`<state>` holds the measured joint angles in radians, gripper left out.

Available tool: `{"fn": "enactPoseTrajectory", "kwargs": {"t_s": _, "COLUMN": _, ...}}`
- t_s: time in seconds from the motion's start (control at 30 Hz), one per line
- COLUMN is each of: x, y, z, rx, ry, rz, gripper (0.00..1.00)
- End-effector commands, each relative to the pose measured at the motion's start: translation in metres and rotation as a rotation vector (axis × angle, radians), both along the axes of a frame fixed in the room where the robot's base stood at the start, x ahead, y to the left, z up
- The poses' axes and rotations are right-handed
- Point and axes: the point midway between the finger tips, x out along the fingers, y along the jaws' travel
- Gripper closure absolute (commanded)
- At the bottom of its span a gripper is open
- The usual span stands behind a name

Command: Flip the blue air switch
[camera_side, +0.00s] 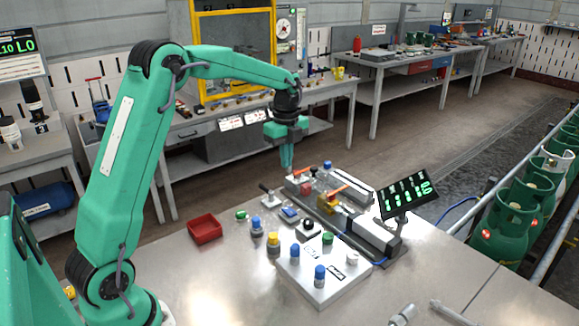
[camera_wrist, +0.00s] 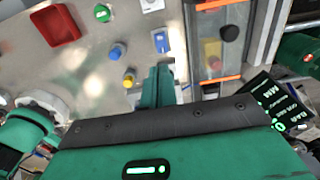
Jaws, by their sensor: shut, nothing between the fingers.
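A small blue switch (camera_side: 289,212) on a pale plate sits on the metal bench, among the loose caps and a lever. It also shows in the wrist view as a blue rocker on a white plate (camera_wrist: 160,41), just beyond my fingertips. Which way the rocker is tipped is too small to tell. My gripper (camera_side: 287,164) is shut and empty, pointing down above the bench, behind the switch in the side view. Its green fingers also show in the wrist view (camera_wrist: 158,72). The gripper is apart from the switch.
A red tray (camera_side: 205,229) lies at left. Blue (camera_side: 256,224) and yellow (camera_side: 273,242) cylinders stand near the switch. A white box (camera_side: 322,288) with coloured cylinders is in front. The conveyor (camera_side: 352,236) and lit display (camera_side: 408,192) stand right. Bare bench lies at front left.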

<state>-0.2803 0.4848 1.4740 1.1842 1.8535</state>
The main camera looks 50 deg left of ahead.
Motion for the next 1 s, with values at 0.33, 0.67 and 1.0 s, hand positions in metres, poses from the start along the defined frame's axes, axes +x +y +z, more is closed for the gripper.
{"fn": "enactPoseTrajectory", "kwargs": {"t_s": 0.33, "x": 0.000, "y": 0.000, "z": -0.009, "rx": -0.001, "ry": 0.002, "rz": 0.002, "gripper": 1.00}}
{"fn": "enactPoseTrajectory", "kwargs": {"t_s": 0.67, "x": -0.001, "y": -0.001, "z": -0.049, "rx": -0.001, "ry": 0.004, "rz": 0.002, "gripper": 1.00}}
{"fn": "enactPoseTrajectory", "kwargs": {"t_s": 1.0, "x": -0.001, "y": -0.001, "z": -0.101, "rx": -0.001, "ry": 0.004, "rz": 0.002, "gripper": 1.00}}
